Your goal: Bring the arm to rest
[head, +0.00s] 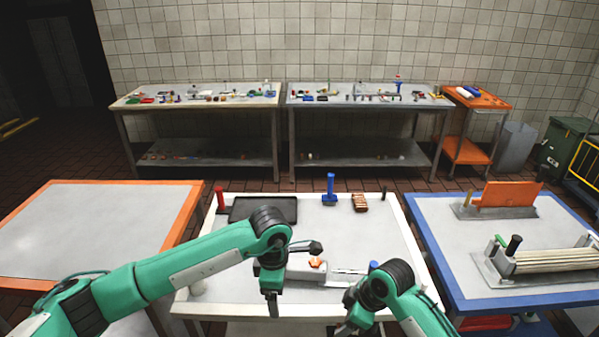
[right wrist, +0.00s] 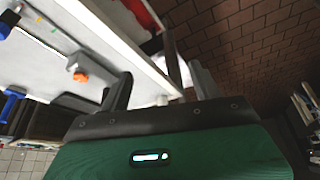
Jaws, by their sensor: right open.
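My left arm reaches in from the left in the head view. Its gripper (head: 273,302) points down over the front of the white table, left of a grey-white fixture; its fingers are too small to judge. My right arm is bent at the lower right of the head view. Its gripper is mostly hidden there by the arm and the frame edge. In the right wrist view my right gripper (right wrist: 163,86) is open, with its two dark fingers apart and nothing between them. It is beside the white table's edge, with brick floor beyond.
The white table (head: 385,230) holds a black tray (head: 262,209), a red-handled tool (head: 220,200), a blue-handled press (head: 330,190), a brown stack (head: 360,202) and an orange piece (head: 317,263) on the fixture. An orange-edged table (head: 90,225) stands left; a blue-edged one (head: 445,250) right.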

